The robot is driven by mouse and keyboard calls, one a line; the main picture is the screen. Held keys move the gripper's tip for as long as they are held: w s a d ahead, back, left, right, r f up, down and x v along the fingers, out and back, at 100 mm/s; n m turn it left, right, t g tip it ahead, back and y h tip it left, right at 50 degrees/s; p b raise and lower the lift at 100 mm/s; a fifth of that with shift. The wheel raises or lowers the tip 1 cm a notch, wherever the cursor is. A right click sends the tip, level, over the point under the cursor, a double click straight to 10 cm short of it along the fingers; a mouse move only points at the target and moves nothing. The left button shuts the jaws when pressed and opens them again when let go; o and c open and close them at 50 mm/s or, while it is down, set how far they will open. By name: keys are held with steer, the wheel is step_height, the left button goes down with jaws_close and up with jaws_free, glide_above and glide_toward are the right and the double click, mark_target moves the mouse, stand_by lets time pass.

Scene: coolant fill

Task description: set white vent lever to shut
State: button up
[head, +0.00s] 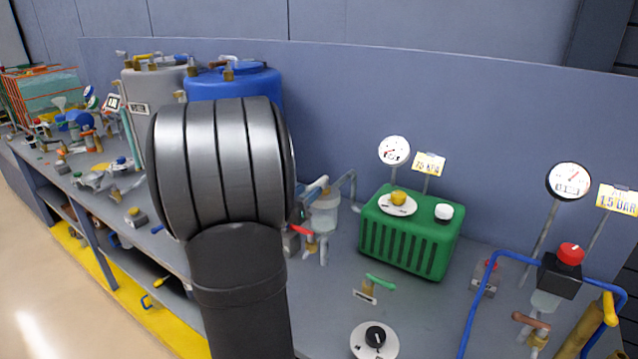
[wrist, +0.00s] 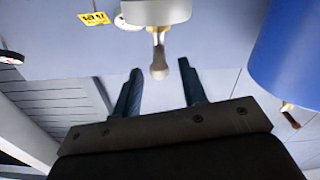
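In the head view my arm hides the gripper. A pale handle (head: 317,185) shows above a clear vessel (head: 325,212) just right of my arm; I cannot tell whether it is the same lever.
A blue tank (head: 240,84) stands behind my arm and fills the right of the wrist view (wrist: 298,60). A red-handled valve (head: 303,232) and a green ribbed box (head: 408,240) stand to the right. Several fittings crowd the bench at left. A grey panel (head: 480,110) closes the back.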

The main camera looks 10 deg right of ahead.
mark_target(322, 180)
steer(key=x, duration=0.6)
steer(key=shift+w+d+f, duration=0.1)
steer(key=shift+c, duration=0.2)
jaws_close()
